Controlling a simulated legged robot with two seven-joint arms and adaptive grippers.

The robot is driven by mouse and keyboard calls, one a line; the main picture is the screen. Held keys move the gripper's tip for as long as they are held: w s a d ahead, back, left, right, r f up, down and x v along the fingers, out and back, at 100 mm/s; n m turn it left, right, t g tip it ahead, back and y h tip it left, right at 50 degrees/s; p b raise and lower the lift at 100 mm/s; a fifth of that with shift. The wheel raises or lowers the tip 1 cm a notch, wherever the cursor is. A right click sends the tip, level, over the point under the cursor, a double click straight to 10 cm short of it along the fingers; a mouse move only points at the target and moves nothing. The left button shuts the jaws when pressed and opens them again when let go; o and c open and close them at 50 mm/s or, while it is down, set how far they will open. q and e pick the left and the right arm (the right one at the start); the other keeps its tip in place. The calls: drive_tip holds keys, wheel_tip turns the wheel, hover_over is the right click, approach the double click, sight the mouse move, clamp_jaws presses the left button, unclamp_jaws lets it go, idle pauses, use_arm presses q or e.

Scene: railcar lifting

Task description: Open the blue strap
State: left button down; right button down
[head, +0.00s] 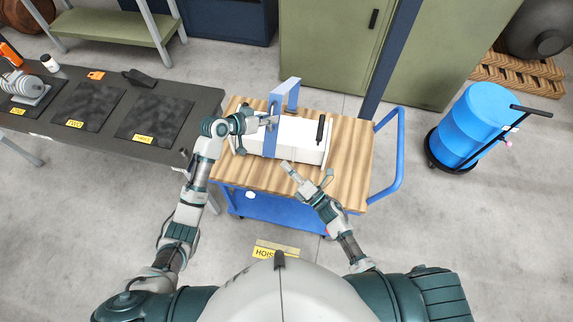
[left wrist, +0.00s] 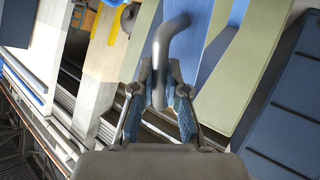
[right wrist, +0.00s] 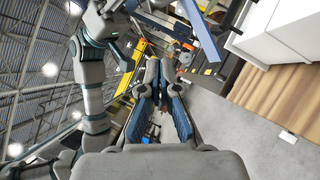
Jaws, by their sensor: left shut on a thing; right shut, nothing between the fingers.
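A blue strap (head: 270,143) runs over a white case (head: 305,132) on a wood-topped cart. A blue part (head: 286,93) stands up above the case's far side. My left gripper (head: 269,121) is at the strap, over the case. In the left wrist view it is shut on a bent grey handle (left wrist: 172,38), with a blue surface (left wrist: 205,42) right behind it. How the handle joins the strap is hidden. My right gripper (head: 289,167) is shut and empty near the case's near side, and in the right wrist view (right wrist: 161,100) nothing lies between its fingers.
The case has a black handle (head: 320,130). The cart's wooden top (head: 350,160) is clear at the right, beside a blue rail (head: 398,165). A dark table (head: 165,150) with mats stands left. A blue drum (head: 472,125) on a dolly stands right.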

sight(273, 144)
use_arm(q)
drive_tip(key=shift+s+d+f, duration=0.1)
drive_tip(key=shift+d+f, duration=0.05)
drive_tip(key=shift+f, duration=0.15)
use_arm(e)
drive_tip(key=x, duration=0.3)
drive_tip(key=d+x, duration=0.1)
drive_tip(key=x, duration=0.2)
drive_tip(key=w+x, duration=0.1)
drive_tip(key=x, duration=0.2)
drive_tip(key=shift+d+r, duration=0.25)
drive_tip(key=shift+r, duration=0.15)
drive_tip(key=shift+w+d+r, duration=0.1)
drive_tip(key=shift+w+r, duration=0.1)
drive_tip(key=shift+w, duration=0.3)
